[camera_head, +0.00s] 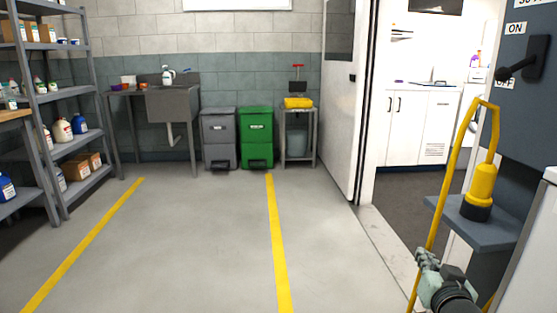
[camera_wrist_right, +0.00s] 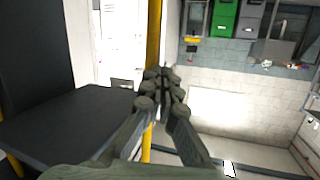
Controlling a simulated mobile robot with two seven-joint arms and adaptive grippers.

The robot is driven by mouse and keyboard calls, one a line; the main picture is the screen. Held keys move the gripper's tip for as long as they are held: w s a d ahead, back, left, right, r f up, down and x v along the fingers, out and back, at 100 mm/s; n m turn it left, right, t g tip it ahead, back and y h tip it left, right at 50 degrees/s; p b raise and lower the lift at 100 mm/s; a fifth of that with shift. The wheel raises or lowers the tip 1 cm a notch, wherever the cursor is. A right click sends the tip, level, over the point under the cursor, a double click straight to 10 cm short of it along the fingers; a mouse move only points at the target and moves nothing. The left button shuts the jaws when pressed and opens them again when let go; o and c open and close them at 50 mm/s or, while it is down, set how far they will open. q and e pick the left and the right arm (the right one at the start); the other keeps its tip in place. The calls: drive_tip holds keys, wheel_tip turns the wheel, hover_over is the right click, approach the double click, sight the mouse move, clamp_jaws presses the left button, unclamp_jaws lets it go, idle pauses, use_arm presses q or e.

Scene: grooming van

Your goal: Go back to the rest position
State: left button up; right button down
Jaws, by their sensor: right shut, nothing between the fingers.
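My right gripper (camera_head: 425,258) is at the lower right of the head view, beside the yellow cable that hangs there. It is shut with nothing between its fingers. In the right wrist view its fingers (camera_wrist_right: 164,78) meet near the middle, in front of a yellow upright length (camera_wrist_right: 154,35); I cannot tell whether they touch it. The yellow plug (camera_head: 480,187) stands upright on a small grey shelf (camera_head: 458,226), above and to the right of the gripper. A dark surface (camera_wrist_right: 65,125) lies left of the fingers in the wrist view. My left gripper is not in view.
A lever switch (camera_head: 524,57) sits on the dark panel (camera_head: 528,120) at the right. An open white door (camera_head: 340,110) leads to a white van interior. Grey (camera_head: 219,140) and green (camera_head: 256,138) bins stand at the back wall. The grey floor between yellow lines is clear.

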drive_tip(key=s+a+f+n+g+y, duration=0.1)
drive_tip(key=s+a+f+n+g, duration=0.15)
drive_tip(key=s+f, duration=0.45)
drive_tip(key=s+a+f+n+g, duration=0.1)
drive_tip(key=s+f+g, duration=0.25)
drive_tip(key=f, duration=0.75)
use_arm(q)
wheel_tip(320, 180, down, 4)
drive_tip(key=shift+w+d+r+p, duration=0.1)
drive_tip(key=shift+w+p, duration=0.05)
drive_tip(key=shift+p, duration=0.55)
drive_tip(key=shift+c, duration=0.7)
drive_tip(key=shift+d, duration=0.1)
use_arm(e)
drive_tip(key=s+a+f+n+g, duration=0.1)
drive_tip(key=s+f+g, duration=0.2)
drive_tip(key=s+f, duration=0.3)
drive_tip(key=s+f+n+g, duration=0.1)
drive_tip(key=s+f+g, duration=0.2)
drive_tip(key=s, duration=1)
wheel_tip(320, 180, down, 3)
drive_tip(key=shift+a+r+y, duration=0.1)
drive_tip(key=shift+a+y, duration=0.25)
drive_tip(key=shift+y, duration=0.05)
